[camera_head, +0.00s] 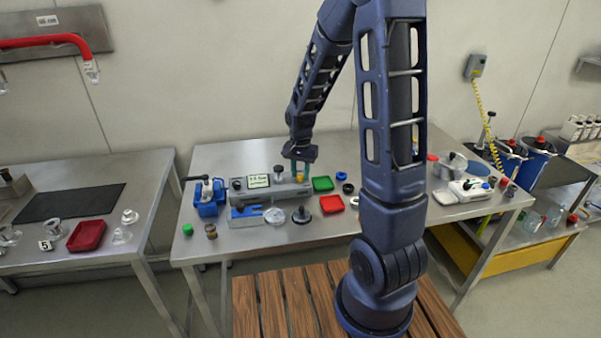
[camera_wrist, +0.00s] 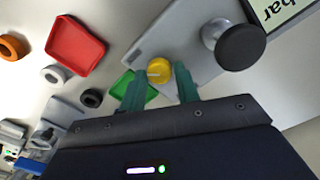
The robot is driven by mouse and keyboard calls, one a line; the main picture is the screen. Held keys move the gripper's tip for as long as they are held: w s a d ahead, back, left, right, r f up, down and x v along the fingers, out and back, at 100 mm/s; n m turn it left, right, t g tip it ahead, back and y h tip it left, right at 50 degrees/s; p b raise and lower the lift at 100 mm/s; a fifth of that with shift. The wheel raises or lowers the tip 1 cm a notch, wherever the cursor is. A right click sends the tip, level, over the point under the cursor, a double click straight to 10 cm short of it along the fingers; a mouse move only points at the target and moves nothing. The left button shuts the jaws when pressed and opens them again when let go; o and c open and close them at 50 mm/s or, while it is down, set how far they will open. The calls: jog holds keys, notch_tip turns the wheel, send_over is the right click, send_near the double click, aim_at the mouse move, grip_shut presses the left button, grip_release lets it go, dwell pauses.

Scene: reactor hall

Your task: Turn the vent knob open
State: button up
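A grey control unit (camera_head: 268,190) with a sign (camera_head: 258,181) stands on the middle table. A small yellow knob (camera_wrist: 158,72) with a pale line across it sits at one end of the unit. I take it for the vent knob, but no label on it is readable. My gripper (camera_wrist: 161,80) points down at it in the wrist view, with its green fingers on either side and apart. It also shows above the right end of the unit in the head view (camera_head: 300,167). A larger dark-topped grey knob (camera_wrist: 238,46) stands beside the yellow one.
A green tray (camera_head: 323,184) and a red tray (camera_head: 332,204) lie right of the unit. A blue vise-like device (camera_head: 208,199) stands at its left. A blue block (camera_head: 246,217) and small round parts (camera_head: 301,214) lie in front.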

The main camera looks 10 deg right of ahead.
aim_at(301, 175)
jog(key=shift+o, duration=1.3)
jog(key=shift+r, duration=0.1)
notch_tip(301, 175, up, 11)
jog(key=shift+f, duration=0.2)
jog(key=s+d+r+n+t, duration=0.1)
jog(key=s+d+r+n, duration=0.1)
jog(key=s, duration=0.5)
jog(key=s+d+r+n+t, duration=0.2)
jog(key=s+d+r, duration=0.2)
jog(key=s+r, duration=0.2)
jog(key=s+d+r+n+t, duration=0.1)
jog(key=s+d+r, duration=0.3)
jog(key=s, duration=0.4)
jog(key=shift+s+r+n+t, duration=0.15)
jog(key=shift+r+n+t, duration=0.2)
jog(key=shift+n, duration=0.25)
